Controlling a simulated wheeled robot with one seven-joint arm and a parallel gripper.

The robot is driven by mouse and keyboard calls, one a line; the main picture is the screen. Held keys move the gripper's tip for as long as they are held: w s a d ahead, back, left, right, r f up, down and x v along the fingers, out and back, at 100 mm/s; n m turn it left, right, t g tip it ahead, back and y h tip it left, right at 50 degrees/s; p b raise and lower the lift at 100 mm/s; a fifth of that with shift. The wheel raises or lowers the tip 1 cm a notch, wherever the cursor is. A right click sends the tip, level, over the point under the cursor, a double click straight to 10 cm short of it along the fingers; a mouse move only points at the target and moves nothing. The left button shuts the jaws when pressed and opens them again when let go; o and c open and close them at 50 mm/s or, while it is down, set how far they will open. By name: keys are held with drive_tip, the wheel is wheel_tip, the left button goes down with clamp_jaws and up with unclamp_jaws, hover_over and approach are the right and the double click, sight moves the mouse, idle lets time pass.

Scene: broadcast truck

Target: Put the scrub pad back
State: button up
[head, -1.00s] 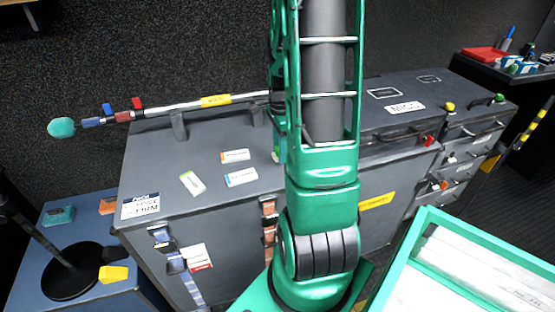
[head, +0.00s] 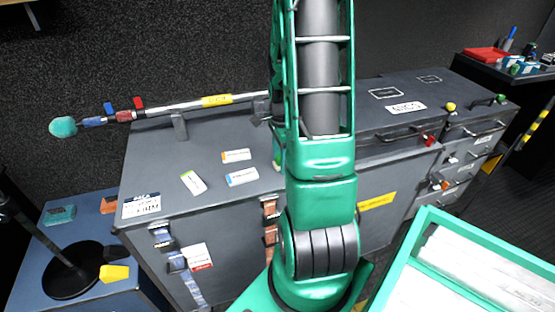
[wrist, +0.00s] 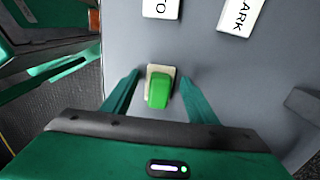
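A small bright green block with a beige layer or plate under it (wrist: 159,88) is on the grey chest top in the wrist view; it may be the scrub pad. In the head view a sliver of green and cream (head: 277,152) shows at the arm's left edge. My gripper (wrist: 160,92) is open, with one teal finger on each side of the block and gaps to both. A flat teal block (head: 59,216), possibly also a pad, lies on the blue cabinet at the left. My gripper is mostly hidden behind my arm in the head view.
Three white labelled pieces (head: 236,155) lie on the grey chest (head: 150,165). A long pole (head: 190,104) rests on brackets along its back. A black round stand base (head: 70,271) and yellow block (head: 114,272) are at left. A green-rimmed box (head: 440,215) is at front right.

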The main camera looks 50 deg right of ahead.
wheel_tip(320, 180, up, 12)
drive_tip(key=s+a+r+n, duration=0.3)
drive_tip(key=s+a+n, duration=0.4)
drive_tip(key=a+n, duration=0.1)
drive_tip(key=s+a+r+n, duration=0.2)
drive_tip(key=s+a+n, duration=0.5)
drive_tip(key=a+n, duration=0.1)
drive_tip(key=shift+a+r+n, duration=0.15)
drive_tip(key=shift+r+n, duration=0.25)
drive_tip(key=shift+n, duration=0.5)
drive_tip(key=shift+s, duration=0.1)
drive_tip(key=shift+w+f, duration=0.25)
drive_tip(key=shift+w, duration=0.3)
